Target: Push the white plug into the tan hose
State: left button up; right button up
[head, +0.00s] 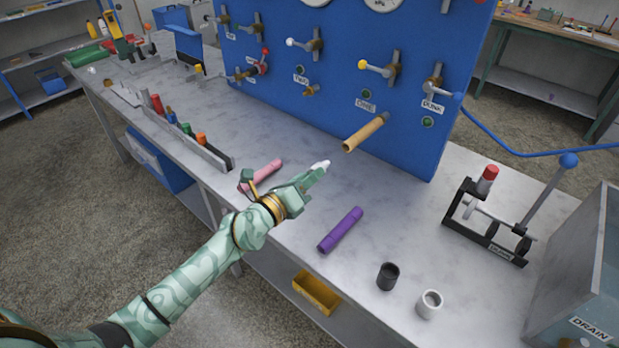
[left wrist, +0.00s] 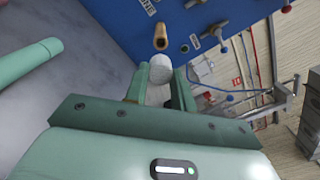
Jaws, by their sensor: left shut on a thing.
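The tan hose (head: 365,133) sticks out from the blue panel toward the table's front, its open end facing my left arm. It also shows in the left wrist view (left wrist: 160,38), open end toward the camera. My left gripper (head: 312,176) is shut on the white plug (head: 321,165), whose rounded tip points at the panel. In the left wrist view the plug (left wrist: 160,70) sits between the fingers, just below the hose mouth in the picture. In the head view a clear gap separates plug and hose.
A pink marker-like piece (head: 262,175) lies behind my left wrist. A purple one (head: 341,230) lies nearer the front edge. Black (head: 388,276) and white (head: 429,304) cups stand at front right. A black-framed lever stand (head: 490,235) is on the right. Valve handles line the blue panel (head: 335,90).

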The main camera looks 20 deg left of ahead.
aim_at(328, 161)
pick_arm(q)
jog(key=shift+b+x, duration=0.55)
jog(key=shift+x, duration=2.25)
jog(key=shift+w+d, duration=0.15)
jog(key=shift+w+d, duration=0.15)
jog(key=shift+w, duration=0.25)
jog(key=shift+x, duration=1.25)
dwell(1.6)
dwell(0.3)
